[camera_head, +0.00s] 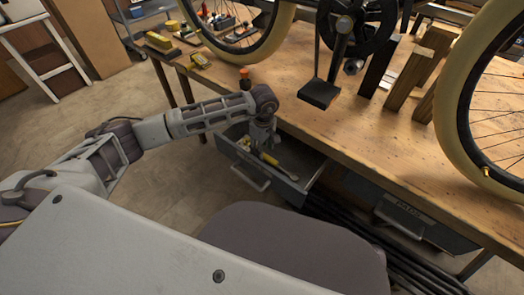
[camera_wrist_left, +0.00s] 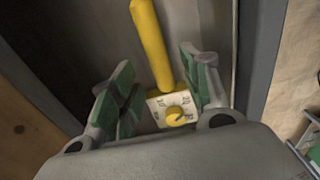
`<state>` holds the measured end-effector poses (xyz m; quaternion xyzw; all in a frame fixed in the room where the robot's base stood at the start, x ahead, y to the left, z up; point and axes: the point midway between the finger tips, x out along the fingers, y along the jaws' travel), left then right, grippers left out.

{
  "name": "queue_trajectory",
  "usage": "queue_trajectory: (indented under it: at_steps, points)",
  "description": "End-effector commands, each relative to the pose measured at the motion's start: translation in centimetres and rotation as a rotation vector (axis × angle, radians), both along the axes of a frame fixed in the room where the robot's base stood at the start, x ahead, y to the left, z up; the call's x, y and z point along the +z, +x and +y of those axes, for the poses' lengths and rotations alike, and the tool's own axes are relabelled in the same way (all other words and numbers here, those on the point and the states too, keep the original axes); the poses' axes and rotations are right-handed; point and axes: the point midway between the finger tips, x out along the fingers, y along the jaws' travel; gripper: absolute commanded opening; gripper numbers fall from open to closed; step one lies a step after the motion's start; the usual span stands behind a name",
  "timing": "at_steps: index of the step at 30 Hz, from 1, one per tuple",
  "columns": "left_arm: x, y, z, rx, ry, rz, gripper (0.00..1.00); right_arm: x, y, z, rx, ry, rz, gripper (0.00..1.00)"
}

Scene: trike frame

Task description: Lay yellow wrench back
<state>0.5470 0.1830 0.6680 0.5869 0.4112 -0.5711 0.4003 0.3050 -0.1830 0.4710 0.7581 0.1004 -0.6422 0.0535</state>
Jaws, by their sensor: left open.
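The yellow wrench (camera_head: 270,159) lies inside the open grey drawer (camera_head: 306,187) under the workbench, partly hidden by my gripper in the head view. In the left wrist view its yellow handle (camera_wrist_left: 152,45) runs up from between the fingers. A pale block with printed numbers and a yellow knob (camera_wrist_left: 172,109) sits at the handle's lower end; I cannot tell whether it belongs to the wrench. My left gripper (camera_head: 262,142) points down into the drawer, open, its green-padded fingers (camera_wrist_left: 158,65) on either side of the handle and apart from it. My right gripper is out of view.
The wooden workbench (camera_head: 345,145) carries a trike frame with wheels (camera_head: 497,100), a pedal (camera_head: 319,93) and wooden blocks (camera_head: 409,80). An orange-topped item (camera_head: 244,74) stands at the bench edge near my left arm. Another drawer (camera_head: 410,215) sits to the right.

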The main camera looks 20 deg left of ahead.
Motion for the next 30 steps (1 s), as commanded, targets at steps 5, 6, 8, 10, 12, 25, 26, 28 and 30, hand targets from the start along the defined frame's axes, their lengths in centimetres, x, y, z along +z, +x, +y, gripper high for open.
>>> queue_trajectory:
  at_steps: [5,6,8,10,12,25,26,28,30]
  points:
    - [2.8,0.1,0.0,0.000,0.000,-0.003,0.47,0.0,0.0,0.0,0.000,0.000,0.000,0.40]
    - [3.4,0.1,0.0,0.000,0.001,-0.004,0.47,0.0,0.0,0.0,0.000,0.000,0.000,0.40]
    - [4.3,0.1,-0.1,0.001,0.000,-0.004,0.47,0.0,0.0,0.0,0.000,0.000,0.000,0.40]
    - [5.3,0.0,-0.1,0.001,0.000,-0.002,0.47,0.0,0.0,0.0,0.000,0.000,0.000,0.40]
    - [6.2,0.0,-0.1,0.000,0.001,-0.004,0.47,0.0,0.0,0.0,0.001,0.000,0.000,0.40]
    - [8.7,-0.1,-0.2,0.000,0.001,0.000,0.47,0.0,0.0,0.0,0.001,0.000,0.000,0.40]
    - [8.7,-0.1,-0.2,0.000,0.001,0.000,0.47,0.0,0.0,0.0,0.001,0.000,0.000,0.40]
    - [8.7,-0.1,-0.2,0.000,0.001,0.000,0.47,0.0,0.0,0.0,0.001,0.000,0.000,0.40]
    - [8.7,-0.1,-0.2,0.000,0.001,0.000,0.47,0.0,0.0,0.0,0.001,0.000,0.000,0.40]
